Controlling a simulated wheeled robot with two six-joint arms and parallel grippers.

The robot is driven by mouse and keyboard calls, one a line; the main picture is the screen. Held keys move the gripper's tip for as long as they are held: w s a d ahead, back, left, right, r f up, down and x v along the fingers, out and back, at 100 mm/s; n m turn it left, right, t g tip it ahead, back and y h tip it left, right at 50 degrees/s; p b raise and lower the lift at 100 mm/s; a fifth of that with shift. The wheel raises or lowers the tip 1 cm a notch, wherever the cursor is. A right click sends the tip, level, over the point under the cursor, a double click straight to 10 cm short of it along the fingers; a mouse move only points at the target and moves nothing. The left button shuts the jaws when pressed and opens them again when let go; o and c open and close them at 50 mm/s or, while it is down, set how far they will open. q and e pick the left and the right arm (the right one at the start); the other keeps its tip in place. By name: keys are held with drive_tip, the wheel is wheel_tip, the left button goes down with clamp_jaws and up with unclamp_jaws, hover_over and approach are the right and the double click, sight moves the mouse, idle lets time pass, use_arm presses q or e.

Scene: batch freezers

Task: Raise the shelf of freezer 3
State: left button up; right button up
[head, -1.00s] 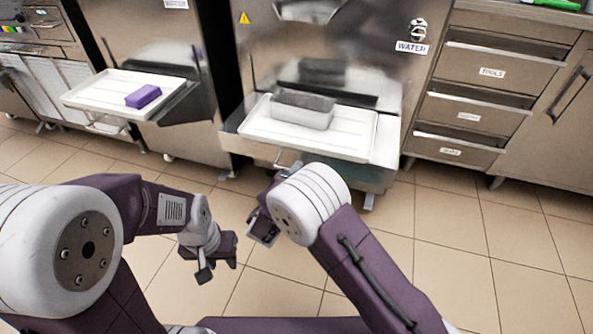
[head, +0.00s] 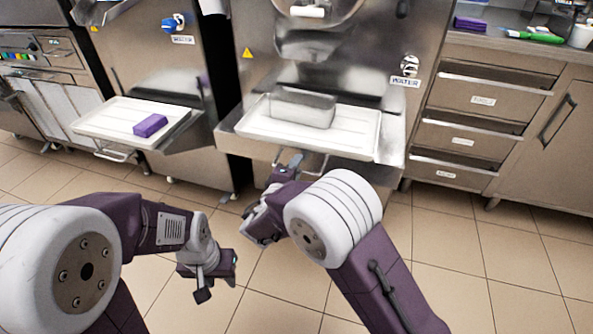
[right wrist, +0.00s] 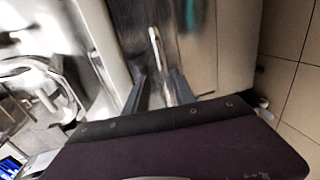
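The freezer (head: 355,75) in front of me has a steel shelf (head: 392,155) at its front, with a handle (head: 313,165) below the shelf's front edge. No freezer number is legible. My right gripper (head: 285,178) is low under the shelf front, close to the handle. In the right wrist view its two fingers (right wrist: 158,90) stand apart, with the bright handle bar (right wrist: 155,50) appearing between or just beyond them. Contact cannot be made out. My left gripper (head: 217,282) hangs over the floor to the left, its fingers apart and empty.
A white tray (head: 357,148) with a grey container (head: 302,109) lies on the shelf. The left freezer (head: 165,75) has its own shelf, with a white tray (head: 105,125) and a purple block (head: 150,125). A drawer cabinet (head: 485,100) stands right. The floor in front is clear.

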drive_tip(key=shift+f, duration=0.15)
drive_tip(key=p+v, duration=0.3)
drive_tip(key=v, duration=0.6)
